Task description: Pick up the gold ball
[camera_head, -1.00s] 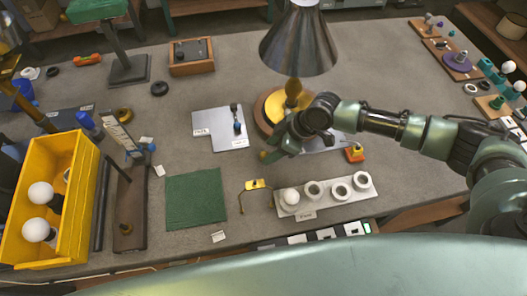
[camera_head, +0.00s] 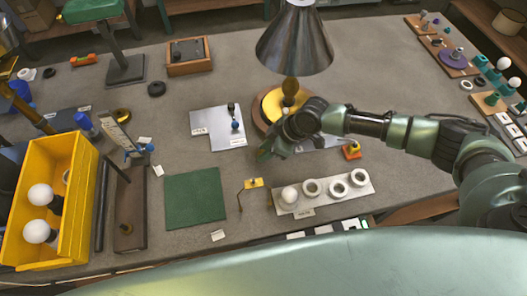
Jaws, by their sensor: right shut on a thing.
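My right gripper (camera_head: 266,152) reaches over the middle of the grey table, just in front of the lamp's round base. It is shut, with its fingers turned down and to the left. The gold ball does not show clearly now; the gripper's fingers hide most or all of it. A moment ago it showed at the fingertips. My left gripper is not in view.
A lamp with a metal shade (camera_head: 294,42) stands behind my right gripper. In front lies a white holder (camera_head: 322,196) with a white bulb and several rings. A green mat (camera_head: 195,198) and a yellow bin (camera_head: 78,190) are to the left.

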